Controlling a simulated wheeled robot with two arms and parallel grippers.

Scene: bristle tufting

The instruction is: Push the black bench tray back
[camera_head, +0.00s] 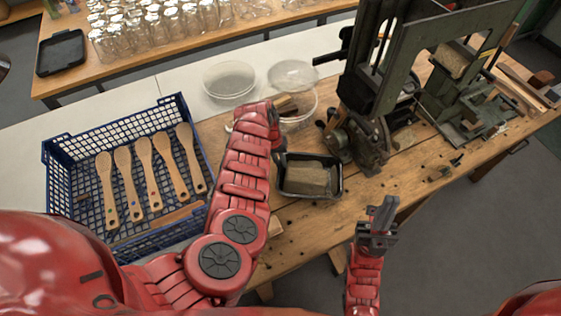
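The black bench tray (340,188) stands on the wooden workbench near its front edge. A tan-brown block (306,178) lies in it. My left arm reaches across just left of the tray. My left gripper (279,142) shows only as a dark part at the arm's end, by the tray's back left corner. Its fingers are mostly hidden, and I cannot tell whether it touches the tray. My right gripper (385,211) is in front of the bench edge, to the right of the tray and apart from it. Its fingers point up and look empty; their gap is unclear.
A blue crate (61,150) with several wooden brush handles stands at left. Clear round containers (229,79) sit behind the tray. A dark green machine (360,140) stands close on the right. Another black tray (61,52) and several glass jars are on the far table.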

